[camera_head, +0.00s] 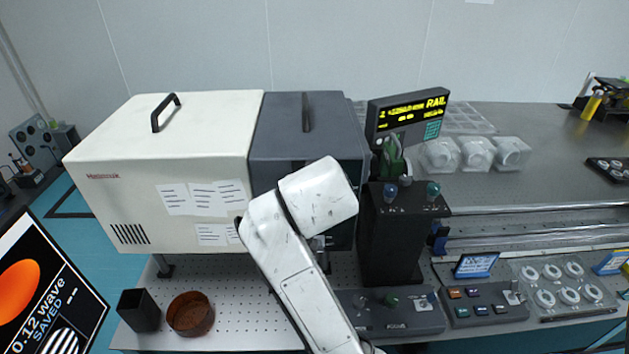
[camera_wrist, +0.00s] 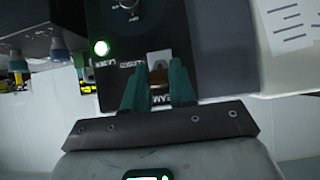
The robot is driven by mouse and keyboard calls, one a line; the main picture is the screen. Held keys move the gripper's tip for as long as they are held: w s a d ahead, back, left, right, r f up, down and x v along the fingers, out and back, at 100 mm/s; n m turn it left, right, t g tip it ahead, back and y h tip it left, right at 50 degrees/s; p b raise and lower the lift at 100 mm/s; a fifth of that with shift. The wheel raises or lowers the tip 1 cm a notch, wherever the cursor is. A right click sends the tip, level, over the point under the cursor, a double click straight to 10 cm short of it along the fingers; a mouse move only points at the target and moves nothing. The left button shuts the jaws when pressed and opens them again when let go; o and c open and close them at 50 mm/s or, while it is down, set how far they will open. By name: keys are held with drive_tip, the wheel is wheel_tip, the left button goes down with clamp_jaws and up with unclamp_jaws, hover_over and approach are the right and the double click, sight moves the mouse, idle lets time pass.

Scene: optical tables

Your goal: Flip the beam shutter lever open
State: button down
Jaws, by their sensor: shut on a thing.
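In the head view my white arm covers the gripper and the lever, in front of the dark grey housing (camera_head: 280,125).
A white instrument box (camera_head: 120,190) adjoins the housing at left. A black tower (camera_head: 385,250) with knobs stands close at right, below a display (camera_head: 408,115). A black cup (camera_head: 139,310) and a brown bowl (camera_head: 190,315) stand at the front left. Control boxes (camera_head: 485,305) lie at front right.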

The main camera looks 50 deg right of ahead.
drive_tip(key=shift+w+r, duration=0.15)
drive_tip(key=shift+r, duration=0.1)
idle(0.3)
drive_tip(key=c, duration=1.1)
unclamp_jaws()
drive_tip(key=shift+o, duration=0.9)
drive_tip(key=shift+d+f, duration=0.1)
drive_tip(key=v, duration=1)
drive_tip(key=shift+r, duration=0.4)
